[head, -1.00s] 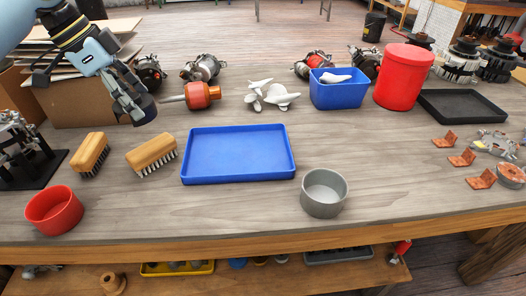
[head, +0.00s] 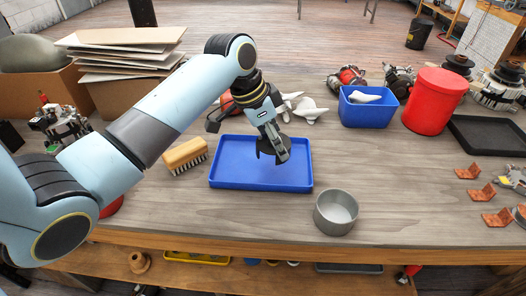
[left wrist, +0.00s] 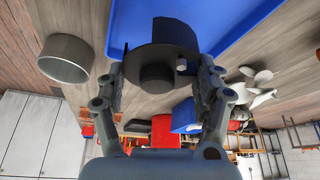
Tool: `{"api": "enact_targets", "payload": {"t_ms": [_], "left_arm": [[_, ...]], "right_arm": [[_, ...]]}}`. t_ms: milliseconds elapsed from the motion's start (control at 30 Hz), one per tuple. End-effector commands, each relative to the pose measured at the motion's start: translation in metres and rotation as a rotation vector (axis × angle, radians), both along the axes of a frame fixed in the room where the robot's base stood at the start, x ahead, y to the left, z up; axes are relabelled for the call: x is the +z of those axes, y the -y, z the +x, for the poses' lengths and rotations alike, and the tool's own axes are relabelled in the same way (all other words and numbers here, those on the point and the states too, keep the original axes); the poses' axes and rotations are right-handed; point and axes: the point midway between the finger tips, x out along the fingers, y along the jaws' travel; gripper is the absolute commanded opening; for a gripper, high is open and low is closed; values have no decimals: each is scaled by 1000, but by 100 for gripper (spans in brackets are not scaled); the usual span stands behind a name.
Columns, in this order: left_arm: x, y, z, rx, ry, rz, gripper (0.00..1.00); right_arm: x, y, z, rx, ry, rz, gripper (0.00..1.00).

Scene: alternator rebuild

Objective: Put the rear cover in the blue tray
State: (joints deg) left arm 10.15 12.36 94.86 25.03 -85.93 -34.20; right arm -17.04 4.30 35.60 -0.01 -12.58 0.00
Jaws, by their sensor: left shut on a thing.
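My left gripper (head: 272,140) is over the blue tray (head: 235,176), seen in the head view. It is shut on the rear cover (head: 266,146), a dark, rounded part held above the tray. In the left wrist view the rear cover (left wrist: 156,55) shows as a black disc with a round boss and a small grey stud, between the two fingers (left wrist: 160,85). The blue tray (left wrist: 118,20) lies beyond it there. The tray's visible floor is empty. My right gripper is not in view.
A grey round bowl (head: 336,211) stands right of the tray, and a wooden brush (head: 185,156) stands left. A blue bin (head: 368,108), a red canister (head: 433,102) and a black tray (head: 490,134) are at the back right. The table front is mostly clear.

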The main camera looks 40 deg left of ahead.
Motion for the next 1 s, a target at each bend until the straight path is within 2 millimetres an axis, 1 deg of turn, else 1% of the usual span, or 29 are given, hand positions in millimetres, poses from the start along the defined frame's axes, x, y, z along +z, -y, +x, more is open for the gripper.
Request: {"api": "enact_targets", "payload": {"t_ms": [33, 100, 233, 333, 433, 533, 600, 900, 933, 1000], "left_arm": [[-7, -12, 1, 2, -2, 4, 37], [-13, -23, 3, 1, -1, 2, 37], [-20, -34, 6, -1, 1, 0, 37], [-28, -35, 6, 1, 0, -3, 37], [-45, -35, 5, 0, -1, -3, 37], [-58, -35, 5, 0, -1, -2, 37], [-61, -35, 5, -1, 1, -2, 37], [-63, -35, 5, -1, 2, -1, 37], [-63, -35, 5, -1, 2, -1, 71], [-63, -35, 5, -1, 2, -1, 80]], "right_arm": [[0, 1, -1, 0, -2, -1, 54], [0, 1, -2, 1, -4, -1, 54], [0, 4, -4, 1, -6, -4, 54], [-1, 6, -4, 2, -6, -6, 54], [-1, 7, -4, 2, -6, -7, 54], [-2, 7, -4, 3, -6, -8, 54], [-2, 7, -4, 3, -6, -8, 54], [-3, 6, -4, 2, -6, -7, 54], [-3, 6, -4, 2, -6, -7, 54], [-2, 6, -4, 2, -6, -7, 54]]}}
